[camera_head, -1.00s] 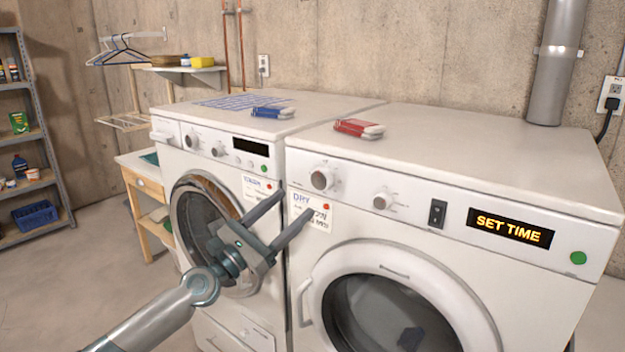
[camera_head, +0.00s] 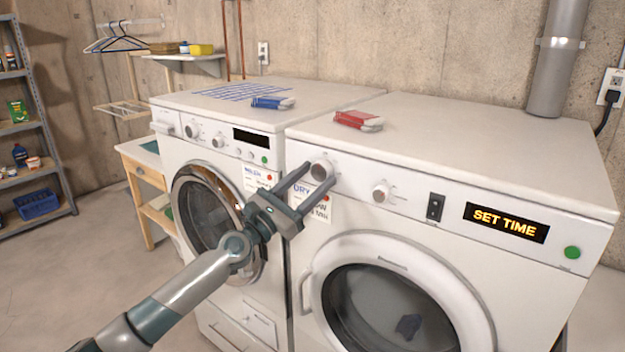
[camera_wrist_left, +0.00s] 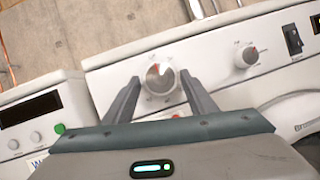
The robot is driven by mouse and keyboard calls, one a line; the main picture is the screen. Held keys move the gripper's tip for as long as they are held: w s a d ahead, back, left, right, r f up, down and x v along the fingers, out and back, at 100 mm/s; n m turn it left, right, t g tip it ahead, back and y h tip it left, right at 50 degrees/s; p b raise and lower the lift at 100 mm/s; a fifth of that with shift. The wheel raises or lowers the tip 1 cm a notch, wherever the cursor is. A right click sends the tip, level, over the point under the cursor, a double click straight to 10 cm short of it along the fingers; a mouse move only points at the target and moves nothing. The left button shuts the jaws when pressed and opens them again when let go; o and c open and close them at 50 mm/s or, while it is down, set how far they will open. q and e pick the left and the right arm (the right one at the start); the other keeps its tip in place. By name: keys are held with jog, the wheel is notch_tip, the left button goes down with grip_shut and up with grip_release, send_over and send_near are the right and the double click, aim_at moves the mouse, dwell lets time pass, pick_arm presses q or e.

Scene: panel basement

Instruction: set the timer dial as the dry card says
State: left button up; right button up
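The dryer's left dial (camera_head: 321,170) is a round knob on its front panel; it also shows in the left wrist view (camera_wrist_left: 159,78). My left gripper (camera_head: 318,172) is open, its two fingers pointing at this dial, one to each side in the wrist view; I cannot tell whether they touch it. A second dial (camera_head: 381,191) sits to the right. The display (camera_head: 506,222) reads SET TIME. The dry card (camera_head: 322,208) is on the dryer front, partly hidden by my gripper; its text is only partly legible. My right gripper is not in view.
The dryer has a black switch (camera_head: 435,207), a green button (camera_head: 572,253) and a closed round door (camera_head: 400,300). The washer (camera_head: 215,150) stands to the left. A red bundle (camera_head: 358,121) and a blue bundle (camera_head: 272,103) lie on top of the machines.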

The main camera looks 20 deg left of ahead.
pick_arm(q)
jog(key=c, duration=0.6)
